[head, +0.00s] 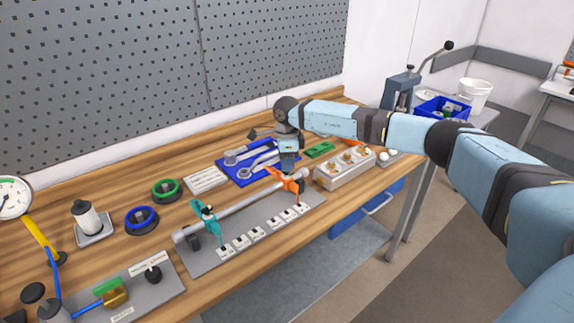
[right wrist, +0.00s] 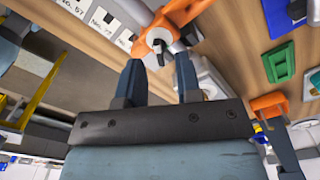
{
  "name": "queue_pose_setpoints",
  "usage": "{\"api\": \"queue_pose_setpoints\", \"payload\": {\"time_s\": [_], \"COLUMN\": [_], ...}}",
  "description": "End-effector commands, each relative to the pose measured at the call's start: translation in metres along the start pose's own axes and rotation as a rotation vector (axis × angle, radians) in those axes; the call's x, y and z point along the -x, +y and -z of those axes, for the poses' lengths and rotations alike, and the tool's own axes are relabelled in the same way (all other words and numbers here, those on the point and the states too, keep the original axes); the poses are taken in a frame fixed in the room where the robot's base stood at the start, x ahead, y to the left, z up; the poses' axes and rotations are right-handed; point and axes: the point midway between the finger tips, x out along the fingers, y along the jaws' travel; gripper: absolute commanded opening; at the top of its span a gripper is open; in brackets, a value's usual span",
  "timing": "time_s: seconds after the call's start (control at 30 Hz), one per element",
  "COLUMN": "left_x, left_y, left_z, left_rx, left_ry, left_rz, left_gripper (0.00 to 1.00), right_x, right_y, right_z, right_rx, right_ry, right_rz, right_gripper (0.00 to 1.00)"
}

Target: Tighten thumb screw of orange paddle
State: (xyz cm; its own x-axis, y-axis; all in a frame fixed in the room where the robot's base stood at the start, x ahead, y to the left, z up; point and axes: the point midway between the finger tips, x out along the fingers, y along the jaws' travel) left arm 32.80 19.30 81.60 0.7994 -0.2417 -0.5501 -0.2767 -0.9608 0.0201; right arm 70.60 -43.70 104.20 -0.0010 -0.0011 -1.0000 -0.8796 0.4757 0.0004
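The orange paddle (head: 287,180) sits on the right part of a grey shaft (head: 245,205) over a grey board. In the right wrist view the orange paddle (right wrist: 165,32) is just beyond my fingertips, with a dark thumb screw (right wrist: 158,46) at its hub. My right gripper (head: 288,162) points down above and behind the paddle. In the wrist view its two fingers (right wrist: 158,62) are apart, with the screw in line with the gap; I cannot tell whether they touch it. A teal paddle (head: 209,222) is on the left part of the shaft. My left gripper is not in view.
A blue tray with wrenches (head: 235,172) lies behind the shaft, close to my right gripper. A grey block with knobs (head: 345,170) is to the right. Labelled white blocks (head: 257,233) line the board's front. Green (head: 166,189) and blue (head: 142,219) rings lie left.

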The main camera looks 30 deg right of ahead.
Motion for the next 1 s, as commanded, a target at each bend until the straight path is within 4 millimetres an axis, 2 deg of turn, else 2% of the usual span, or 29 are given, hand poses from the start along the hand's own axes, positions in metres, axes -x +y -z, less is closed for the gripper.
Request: {"api": "queue_pose_setpoints", "payload": {"time_s": [0.2, 0.5, 0.57, 0.63, 0.67, 1.0], "left_x": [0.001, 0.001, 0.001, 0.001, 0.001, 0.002], "left_y": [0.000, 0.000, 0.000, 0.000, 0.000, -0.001], "left_z": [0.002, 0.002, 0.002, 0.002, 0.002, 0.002], "left_rx": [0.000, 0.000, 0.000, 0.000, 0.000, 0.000], "left_ry": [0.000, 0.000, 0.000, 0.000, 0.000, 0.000], "left_rz": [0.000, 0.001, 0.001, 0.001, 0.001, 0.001], "left_gripper": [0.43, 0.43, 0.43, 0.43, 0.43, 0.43], "right_x": [-0.019, -0.021, -0.021, -0.021, -0.021, -0.021], "right_y": [0.000, 0.000, 0.000, 0.000, 0.000, 0.000], "right_z": [-0.001, -0.001, -0.001, -0.001, -0.001, -0.001], "right_rx": [0.000, -0.001, -0.001, -0.001, -0.001, -0.019], "right_ry": [-0.001, -0.002, -0.002, -0.002, -0.002, -0.002], "right_rz": [0.000, 0.000, 0.000, 0.000, 0.000, 0.000], "right_gripper": [0.32, 0.32, 0.20, 0.04, 0.00, 0.00]}}
